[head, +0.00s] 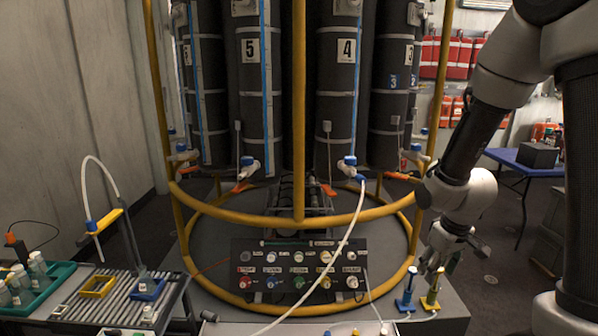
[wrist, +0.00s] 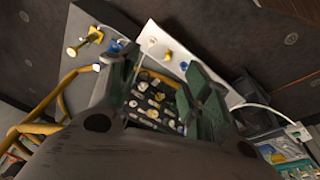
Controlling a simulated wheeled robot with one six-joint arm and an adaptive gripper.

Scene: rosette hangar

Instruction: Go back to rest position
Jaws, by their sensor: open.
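My gripper (head: 434,264) hangs pointing down at the right of the head view, just right of the yellow ring frame. It is above a small yellow-handled piece (head: 432,296) and a blue-handled piece (head: 406,296) that stand on a grey surface. In the wrist view my gripper (wrist: 160,88) has its two dark green fingers spread apart, with nothing between them. Past the fingers the black panel with several knobs (wrist: 156,102) shows. The yellow-handled piece (wrist: 84,42) lies clear to the left of the fingers there.
A yellow tubular frame (head: 300,222) surrounds tall dark cylinders (head: 345,90). A white hose (head: 345,240) runs down from cylinder 4 across the knob panel (head: 298,272). A slatted rack (head: 110,292) and a green tray of bottles (head: 50,285) stand left. A blue table (head: 545,168) stands back right.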

